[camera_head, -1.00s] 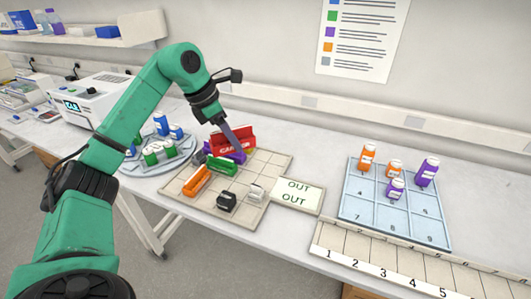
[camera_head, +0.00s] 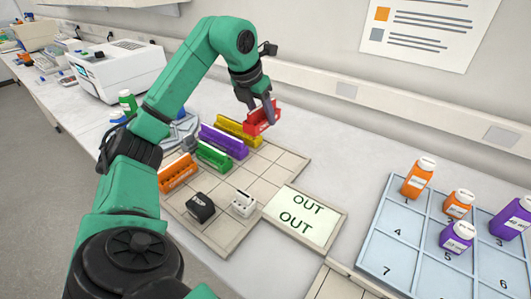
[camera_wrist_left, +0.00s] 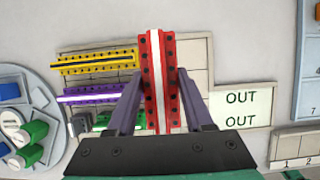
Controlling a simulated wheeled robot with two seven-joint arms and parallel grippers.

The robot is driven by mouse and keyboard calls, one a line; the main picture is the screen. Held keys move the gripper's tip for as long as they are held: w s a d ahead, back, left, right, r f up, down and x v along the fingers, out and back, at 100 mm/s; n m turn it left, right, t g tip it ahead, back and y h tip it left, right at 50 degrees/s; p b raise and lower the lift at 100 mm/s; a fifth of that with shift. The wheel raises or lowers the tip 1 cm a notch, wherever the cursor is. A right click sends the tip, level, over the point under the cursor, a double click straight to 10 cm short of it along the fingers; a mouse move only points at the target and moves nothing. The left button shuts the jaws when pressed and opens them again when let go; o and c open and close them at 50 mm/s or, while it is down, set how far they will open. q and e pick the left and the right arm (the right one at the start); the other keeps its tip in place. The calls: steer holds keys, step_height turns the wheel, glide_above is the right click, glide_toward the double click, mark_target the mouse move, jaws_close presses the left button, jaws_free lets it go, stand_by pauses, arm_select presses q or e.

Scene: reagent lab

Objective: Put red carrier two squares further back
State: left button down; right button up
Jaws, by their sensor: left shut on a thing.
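The red carrier (camera_head: 263,118) is held above the back of the beige gridded board (camera_head: 285,165), right of the yellow carrier (camera_head: 238,132). My left gripper (camera_head: 258,113) is shut on it. In the left wrist view the red carrier (camera_wrist_left: 157,75) stands lengthwise between the two fingers, crosswise to the yellow carrier (camera_wrist_left: 95,63) and the purple carrier (camera_wrist_left: 88,96). The squares under the red carrier are partly hidden. My right gripper is not in view.
The purple (camera_head: 223,142), green (camera_head: 213,156) and orange carriers (camera_head: 178,173) stand on the board's left side. A black block (camera_head: 201,207) and white block (camera_head: 243,204) stand near its front. The OUT sign (camera_head: 301,216) lies right. The board's right squares are clear.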

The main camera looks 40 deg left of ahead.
mark_target(252, 122)
arm_select(q)
steer(key=f+b, duration=0.1)
steer(key=f, duration=0.3)
steer(key=f+b, duration=0.1)
steer(key=f, duration=0.7)
steer(key=shift+w+b, duration=0.25)
steer(key=shift+b, duration=0.15)
steer(key=shift+w, duration=0.1)
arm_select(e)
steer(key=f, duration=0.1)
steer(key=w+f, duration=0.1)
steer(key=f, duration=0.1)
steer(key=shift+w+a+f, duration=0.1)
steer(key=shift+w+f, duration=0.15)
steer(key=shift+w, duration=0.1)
arm_select(q)
steer(key=shift+c, duration=1.4)
jaws_free()
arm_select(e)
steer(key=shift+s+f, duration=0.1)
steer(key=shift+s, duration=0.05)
arm_select(q)
steer(key=shift+r, duration=0.15)
steer(key=p+v, duration=0.1)
steer(key=v, duration=1.1)
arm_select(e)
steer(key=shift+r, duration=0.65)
